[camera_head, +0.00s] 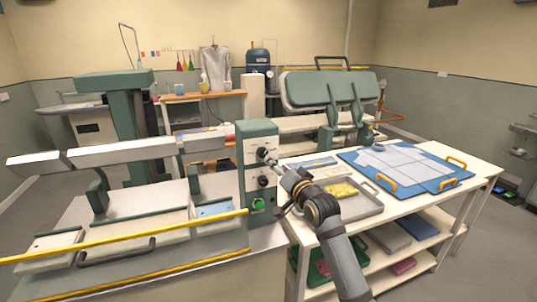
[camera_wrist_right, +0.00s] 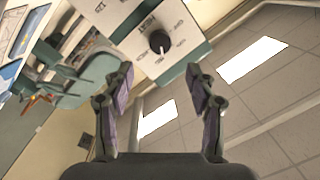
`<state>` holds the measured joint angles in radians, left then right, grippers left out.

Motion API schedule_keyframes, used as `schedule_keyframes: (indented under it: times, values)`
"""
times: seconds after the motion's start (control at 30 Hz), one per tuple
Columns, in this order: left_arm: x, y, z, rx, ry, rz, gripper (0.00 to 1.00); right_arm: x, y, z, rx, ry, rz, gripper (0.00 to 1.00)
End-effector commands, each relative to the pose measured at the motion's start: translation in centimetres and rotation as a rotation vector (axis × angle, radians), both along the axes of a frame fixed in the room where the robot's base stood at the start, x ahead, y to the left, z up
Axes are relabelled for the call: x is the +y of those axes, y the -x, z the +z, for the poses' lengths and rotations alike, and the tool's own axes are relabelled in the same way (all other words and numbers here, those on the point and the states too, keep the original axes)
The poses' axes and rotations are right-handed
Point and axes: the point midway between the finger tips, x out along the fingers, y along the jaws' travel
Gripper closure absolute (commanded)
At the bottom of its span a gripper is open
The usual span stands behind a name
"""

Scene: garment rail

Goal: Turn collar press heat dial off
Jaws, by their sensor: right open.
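The collar press control box (camera_head: 257,145) is green with a pale front panel. It carries an upper black dial (camera_head: 262,154), a lower black dial (camera_head: 263,182) and a green button (camera_head: 258,203). My right gripper (camera_head: 277,167) is in front of the panel, close to the dials. In the right wrist view my right gripper (camera_wrist_right: 160,75) is open and empty, and a black dial (camera_wrist_right: 159,41) with a pale pointer lies just beyond the fingertips, apart from them. My left gripper is out of view.
A white table (camera_head: 400,210) right of the box holds a grey tray (camera_head: 365,207) with yellow contents and a blue board (camera_head: 350,158) with orange handles. The press bed and a yellow bar (camera_head: 120,237) extend left. Open floor shows at right.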

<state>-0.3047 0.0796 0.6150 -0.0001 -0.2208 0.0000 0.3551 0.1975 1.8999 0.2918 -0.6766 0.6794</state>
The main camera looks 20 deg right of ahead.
Motion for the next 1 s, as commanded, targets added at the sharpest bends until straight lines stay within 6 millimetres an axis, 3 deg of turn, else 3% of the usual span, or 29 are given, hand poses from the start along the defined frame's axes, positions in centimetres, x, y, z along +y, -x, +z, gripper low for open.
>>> schedule_keyframes:
  times: [0.1, 0.33, 0.5, 0.77, 1.0]
  values:
    - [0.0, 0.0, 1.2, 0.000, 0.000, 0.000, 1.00, 0.4, -2.8, 0.5, 0.001, -0.004, 0.001, 0.43]
    - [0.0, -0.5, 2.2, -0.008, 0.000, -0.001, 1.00, 0.8, -6.7, 0.3, 0.001, -0.002, 0.001, 0.43]
    - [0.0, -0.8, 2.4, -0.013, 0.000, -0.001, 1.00, 0.9, -7.9, 0.1, 0.000, 0.001, 0.000, 0.43]
    - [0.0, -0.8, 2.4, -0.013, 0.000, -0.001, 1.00, 0.9, -8.0, 0.0, 0.000, 0.002, -0.001, 0.43]
    - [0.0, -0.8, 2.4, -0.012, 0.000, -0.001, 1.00, 0.9, -8.0, 0.0, 0.000, 0.002, -0.001, 0.76]
